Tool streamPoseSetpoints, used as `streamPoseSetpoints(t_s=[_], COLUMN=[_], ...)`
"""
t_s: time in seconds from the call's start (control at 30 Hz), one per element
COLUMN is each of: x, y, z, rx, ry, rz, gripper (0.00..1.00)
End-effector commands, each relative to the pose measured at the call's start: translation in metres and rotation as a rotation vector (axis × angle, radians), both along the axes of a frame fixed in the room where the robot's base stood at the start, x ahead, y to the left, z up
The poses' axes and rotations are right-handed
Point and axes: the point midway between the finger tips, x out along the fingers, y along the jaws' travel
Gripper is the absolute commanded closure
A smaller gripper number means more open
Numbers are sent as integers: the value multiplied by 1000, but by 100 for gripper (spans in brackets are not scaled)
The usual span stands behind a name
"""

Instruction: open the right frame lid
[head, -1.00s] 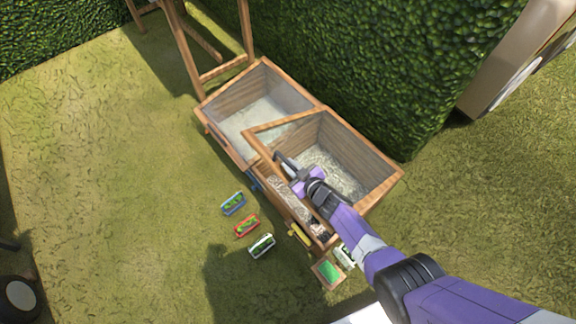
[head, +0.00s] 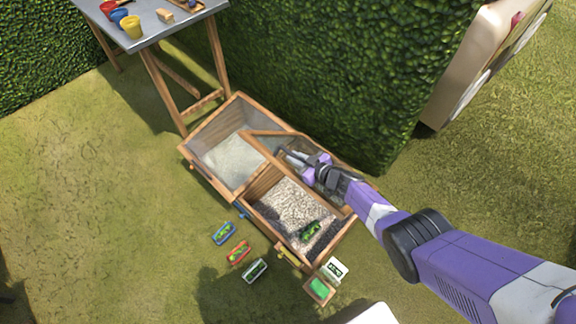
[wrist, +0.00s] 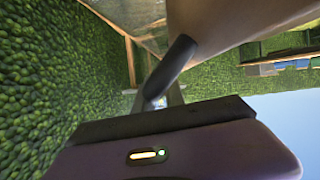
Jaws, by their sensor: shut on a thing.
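The right frame (head: 262,186) is a wooden box with pale gravelly soil and a green plant (head: 311,230) in it. Its wood-edged, clear-paned lid (head: 265,150) stands raised and tilted toward the hedge, uncovering the front of the box. My gripper (head: 284,152) is at the lid's raised edge, shut on it; my arm hides part of the lid. In the wrist view, my dark gripper fingers (wrist: 165,92) are beside a large, blurred wooden bar of the lid (wrist: 225,22). The exact contact is hard to make out.
The left frame (head: 190,158) adjoins with its clear lid down. A hedge (head: 330,80) stands close behind. A table (head: 165,25) with colored pots is at upper left. Small planters (head: 238,252) and a green-filled tray (head: 319,289) lie in front. Grass at left is open.

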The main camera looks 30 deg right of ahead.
Motion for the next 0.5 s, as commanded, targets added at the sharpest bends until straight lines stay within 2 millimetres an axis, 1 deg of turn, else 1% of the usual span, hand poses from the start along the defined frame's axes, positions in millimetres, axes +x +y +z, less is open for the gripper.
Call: streamPoseSetpoints(t_s=[0.03,0.2,0.5], x=[2,7,15], y=[-7,-23,-46], z=[7,20,36], rx=[-5,-4,-4], ry=[-1,-1,0], rz=[-1,-2,-2], gripper=[100,100,100])
